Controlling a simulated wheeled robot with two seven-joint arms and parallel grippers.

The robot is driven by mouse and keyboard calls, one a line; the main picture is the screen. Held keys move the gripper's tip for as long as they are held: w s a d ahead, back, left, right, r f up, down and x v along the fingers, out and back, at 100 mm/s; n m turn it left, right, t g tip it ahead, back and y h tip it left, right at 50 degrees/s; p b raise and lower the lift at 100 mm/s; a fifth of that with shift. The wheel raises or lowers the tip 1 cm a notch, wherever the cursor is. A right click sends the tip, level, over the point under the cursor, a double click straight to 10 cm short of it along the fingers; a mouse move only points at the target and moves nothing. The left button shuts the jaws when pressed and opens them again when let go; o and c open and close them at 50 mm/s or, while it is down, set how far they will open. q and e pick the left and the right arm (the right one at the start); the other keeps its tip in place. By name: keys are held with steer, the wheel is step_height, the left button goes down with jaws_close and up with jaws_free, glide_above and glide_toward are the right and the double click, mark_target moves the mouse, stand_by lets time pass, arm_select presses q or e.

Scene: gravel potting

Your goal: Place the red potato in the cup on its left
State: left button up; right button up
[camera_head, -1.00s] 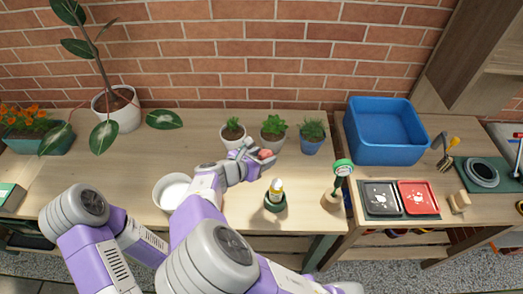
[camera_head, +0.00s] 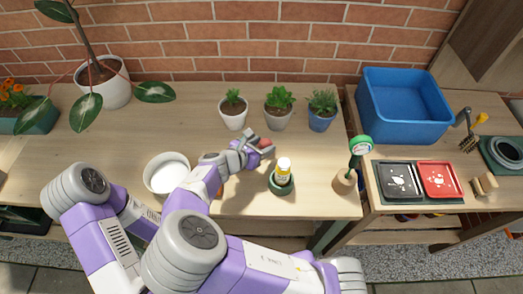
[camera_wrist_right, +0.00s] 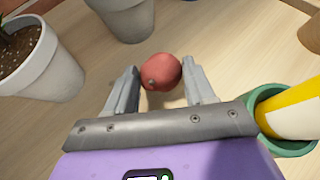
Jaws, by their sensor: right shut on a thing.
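The red potato (camera_head: 266,146) is a small round red thing near the middle of the table in the head view. My right gripper (camera_head: 257,144) is shut on it; the wrist view shows the potato (camera_wrist_right: 161,72) between the two grey fingers. How high it is above the table is hard to tell. A round white cup (camera_head: 167,171), wide like a bowl, stands to the left of the potato, beside my right forearm. Its open top faces up and it looks empty. My left gripper is not in view; only part of the left arm shows.
Three potted plants (camera_head: 278,107) stand behind the gripper. A yellow-and-white bottle (camera_head: 283,168) in a green holder (camera_head: 281,186) stands close to its right. A green-headed tool in a wooden holder (camera_head: 345,183) is farther right. The table (camera_head: 120,145) is clear behind the white cup.

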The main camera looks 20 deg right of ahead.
steer(key=shift+f, duration=0.9)
steer(key=shift+r, duration=0.1)
steer(key=o, duration=1.1)
steer(key=shift+c, duration=0.2)
